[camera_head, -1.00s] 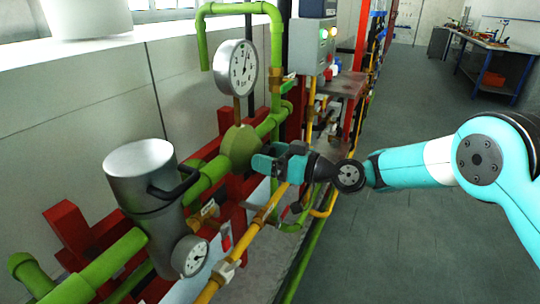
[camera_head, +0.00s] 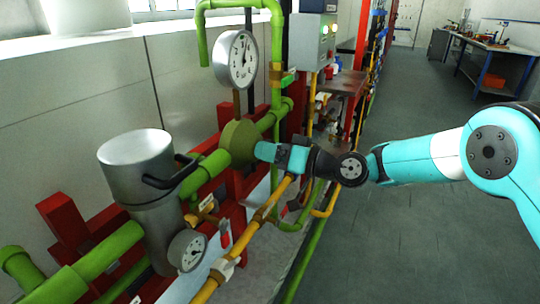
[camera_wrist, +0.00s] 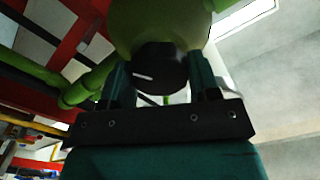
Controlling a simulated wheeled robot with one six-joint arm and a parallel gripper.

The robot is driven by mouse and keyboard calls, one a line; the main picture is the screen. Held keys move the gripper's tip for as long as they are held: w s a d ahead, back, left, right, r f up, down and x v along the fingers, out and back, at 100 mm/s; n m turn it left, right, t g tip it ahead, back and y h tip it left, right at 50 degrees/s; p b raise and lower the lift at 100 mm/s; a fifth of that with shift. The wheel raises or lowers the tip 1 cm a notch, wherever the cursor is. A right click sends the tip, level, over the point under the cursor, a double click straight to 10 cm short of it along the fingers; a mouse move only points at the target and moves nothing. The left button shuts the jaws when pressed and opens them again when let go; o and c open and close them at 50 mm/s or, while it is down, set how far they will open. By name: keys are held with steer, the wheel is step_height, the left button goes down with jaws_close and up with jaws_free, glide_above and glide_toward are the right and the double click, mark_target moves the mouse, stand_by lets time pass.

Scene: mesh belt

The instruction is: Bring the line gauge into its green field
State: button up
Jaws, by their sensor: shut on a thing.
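A large round gauge (camera_head: 236,60) with a white dial stands on a stem above a green valve body (camera_head: 239,143) in the green pipe line. Its needle points roughly upward; a green field on the dial is too small to make out. My gripper (camera_head: 262,151) is at the right side of the valve body. In the wrist view, my gripper (camera_wrist: 161,76) is shut on a black knob (camera_wrist: 160,72) with a white mark, one finger on each side. The mark lies nearly level, left of the knob's middle. The head view hides the knob behind the fingers.
A smaller gauge (camera_head: 187,250) sits low, below a grey metal cylinder (camera_head: 138,170) with a black handle. A yellow pipe (camera_head: 247,237) runs just below my gripper, and red supports (camera_head: 66,223) stand behind. The floor (camera_head: 420,240) at right is clear.

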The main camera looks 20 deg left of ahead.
steer(key=shift+m+b, duration=0.3)
steer(key=shift+m, duration=1)
steer(key=shift+w, duration=0.1)
steer(key=o, duration=0.9)
steer(key=d+b, duration=0.1)
steer(key=d, duration=0.4)
steer(key=s+d+b, duration=0.1)
steer(key=d, duration=0.5)
steer(key=d+b, duration=0.1)
steer(key=d, duration=0.5)
steer(key=shift+s+d, duration=0.25)
